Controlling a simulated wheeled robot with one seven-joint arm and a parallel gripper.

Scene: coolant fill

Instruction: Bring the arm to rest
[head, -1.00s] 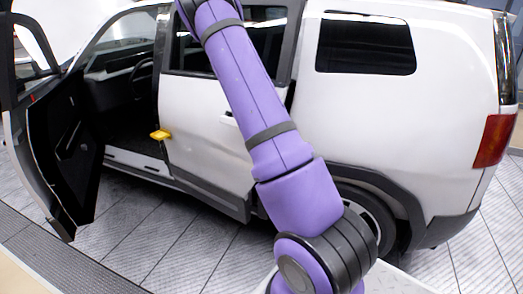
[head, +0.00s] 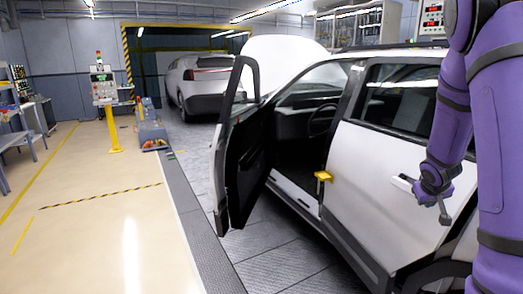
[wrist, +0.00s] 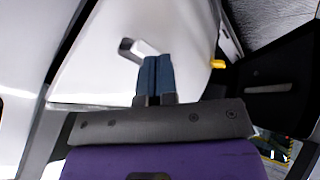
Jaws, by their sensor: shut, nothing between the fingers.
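My purple arm (head: 497,140) stands at the right of the head view, folded beside the white car (head: 375,175). My gripper (head: 444,215) hangs at its end, in front of the car's rear side door. In the wrist view my gripper (wrist: 156,72) shows its two blue-grey fingers pressed together with nothing between them. The rear door's handle (head: 402,183) is just left of the gripper in the head view, and the handle (wrist: 132,48) lies just beyond the fingertips in the wrist view. I cannot tell the gap between them.
The car's front door (head: 243,150) stands wide open, and its hood (head: 280,62) is raised. A yellow piece (head: 322,176) sticks out at the door pillar. A second white car (head: 197,82) is behind. The beige floor (head: 110,210) at the left is mostly clear.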

